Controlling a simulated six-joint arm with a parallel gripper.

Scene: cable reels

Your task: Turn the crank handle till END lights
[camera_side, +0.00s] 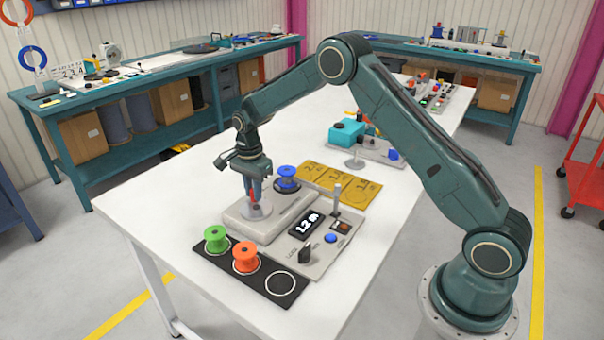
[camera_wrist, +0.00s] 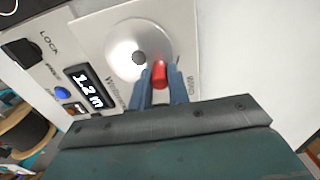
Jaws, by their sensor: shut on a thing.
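My gripper (camera_side: 255,184) points down over the winder, shut on the red crank handle (camera_side: 252,196). In the wrist view, my blue fingers (camera_wrist: 160,88) flank the red handle (camera_wrist: 159,73) on both sides. The handle stands near the edge of a round pale crank disc (camera_side: 257,212), which has a dark hub (camera_wrist: 139,58) in the wrist view. The winder's display (camera_side: 307,226) reads 1.2 m, also in the wrist view (camera_wrist: 88,90). I cannot make out a lit END lamp.
A blue spool (camera_side: 287,178) sits behind the winder. A green spool (camera_side: 216,239) and an orange spool (camera_side: 246,258) stand on a black mat beside an empty ring (camera_side: 282,283). A black lock knob (camera_side: 306,255) and a blue button (camera_side: 330,238) are on the panel.

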